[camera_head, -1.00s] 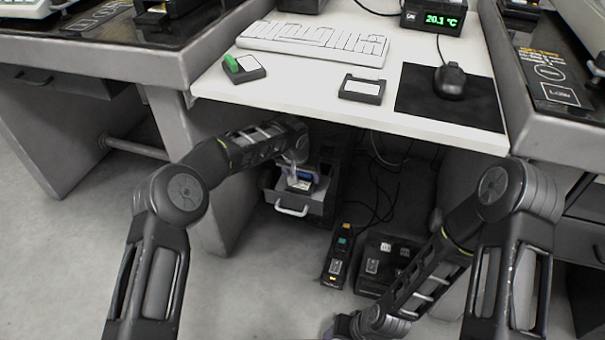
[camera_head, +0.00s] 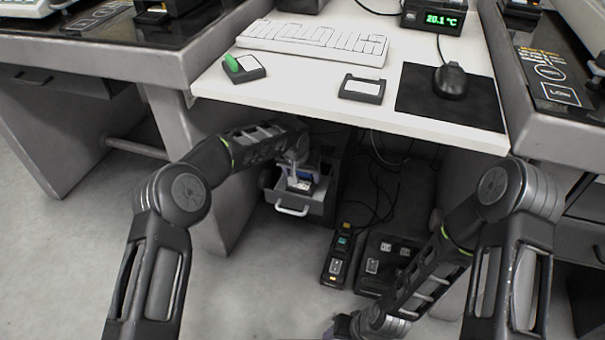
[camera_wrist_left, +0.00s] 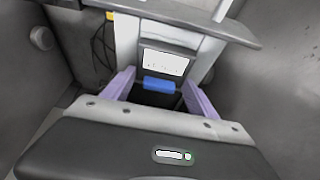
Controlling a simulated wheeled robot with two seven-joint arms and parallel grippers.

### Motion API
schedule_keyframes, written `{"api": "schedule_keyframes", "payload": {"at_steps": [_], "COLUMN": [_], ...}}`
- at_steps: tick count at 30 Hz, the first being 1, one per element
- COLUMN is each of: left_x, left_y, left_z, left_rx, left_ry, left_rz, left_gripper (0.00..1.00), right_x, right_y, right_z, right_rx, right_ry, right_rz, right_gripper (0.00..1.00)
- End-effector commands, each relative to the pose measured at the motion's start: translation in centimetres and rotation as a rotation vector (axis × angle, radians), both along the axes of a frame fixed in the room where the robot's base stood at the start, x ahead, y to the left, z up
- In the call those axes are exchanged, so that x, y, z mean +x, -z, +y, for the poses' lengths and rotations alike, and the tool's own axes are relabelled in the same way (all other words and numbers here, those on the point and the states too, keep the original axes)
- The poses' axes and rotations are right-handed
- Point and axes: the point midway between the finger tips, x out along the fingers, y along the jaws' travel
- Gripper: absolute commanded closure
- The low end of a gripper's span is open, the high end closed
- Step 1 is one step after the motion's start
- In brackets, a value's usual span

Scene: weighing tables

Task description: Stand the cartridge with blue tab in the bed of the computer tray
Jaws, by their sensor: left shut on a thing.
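The cartridge with blue tab shows in the left wrist view (camera_wrist_left: 162,65) as a dark piece with a white label and a blue strip. My left gripper (camera_wrist_left: 160,88) is shut on it, with a purple finger on each side of the blue tab. In the head view the left gripper (camera_head: 301,176) is at the pulled-out computer tray (camera_head: 318,207), under the white desk. The cartridge is at the tray's bed, partly hidden by the gripper; whether it touches the floor of the bed I cannot tell. My right gripper (camera_head: 342,328) is barely in view at the bottom edge.
The white desk top (camera_head: 300,93) overhangs the tray. A power strip (camera_head: 338,258) and a dark box with sockets (camera_head: 375,262) stand on the floor right of the tray, with loose cables behind. A green-tabbed cartridge (camera_head: 245,68) and another dark cartridge (camera_head: 362,88) lie on the desk.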

Motion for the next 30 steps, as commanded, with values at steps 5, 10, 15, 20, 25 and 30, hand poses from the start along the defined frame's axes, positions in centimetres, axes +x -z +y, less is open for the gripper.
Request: {"api": "schedule_keyframes", "payload": {"at_steps": [5,10,15,20,25,30], "left_x": [0.01,0.0,-0.01,-0.01,0.01,0.01], "left_y": [0.01,0.17,0.44,0.69,0.88,0.83], "left_z": [0.01,0.01,0.01,0.02,0.03,0.02], "left_rx": [0.0,0.0,0.0,0.0,0.0,0.0], "left_ry": [-0.001,-0.001,-0.001,-0.001,-0.001,-0.001], "left_rz": [0.0,0.0,0.001,0.001,0.0,0.0], "left_gripper": [0.81,0.81,0.81,0.81,0.32,0.18], "right_x": [0.0,0.0,0.0,0.0,0.0,0.0], "right_y": [0.0,0.11,0.28,0.43,0.55,0.5], "right_z": [0.0,0.0,0.0,0.0,0.0,0.0], "right_rx": [0.0,0.0,0.0,0.0,0.0,0.0], "right_ry": [0.0,0.0,0.0,0.0,0.0,0.0], "right_rz": [0.0,0.0,0.0,0.0,0.0,0.0], "right_gripper": [0.64,0.64,0.64,0.64,0.64,0.64]}}
